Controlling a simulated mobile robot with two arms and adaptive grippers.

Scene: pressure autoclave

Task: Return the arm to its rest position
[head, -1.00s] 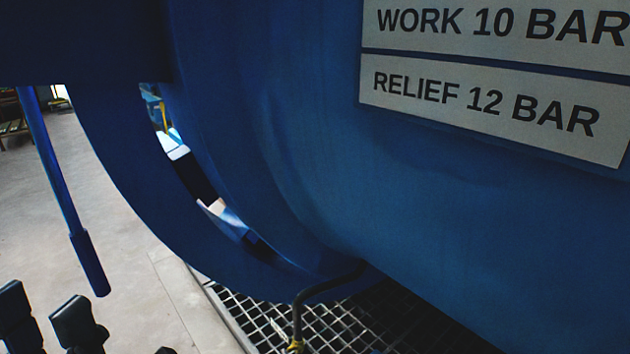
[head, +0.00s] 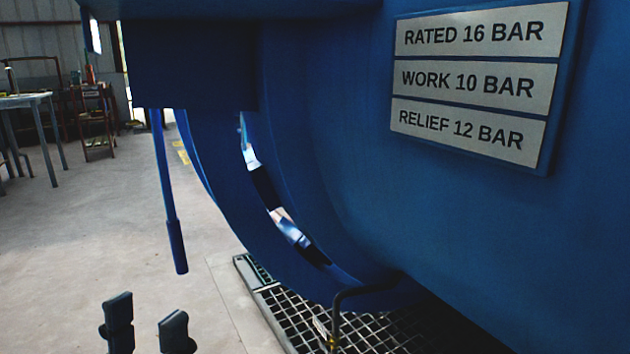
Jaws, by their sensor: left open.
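My left gripper (head: 147,330) shows at the bottom left of the head view. Its two dark fingertips stand apart with nothing between them, over the pale floor. The rest of the left arm is below the picture. The gripper is apart from the blue autoclave (head: 440,230), which fills the right side. A blue lever (head: 170,195) with a thicker grip end hangs down at the left of the autoclave, above and beyond the gripper. My right gripper is not in view.
A rating plate (head: 472,80) is on the autoclave wall. A floor grating (head: 290,315) lies under it, with a bent dark pipe (head: 337,310) rising there. A table (head: 38,98) and a reddish stand (head: 95,125) are at the far left. The floor (head: 90,230) between is clear.

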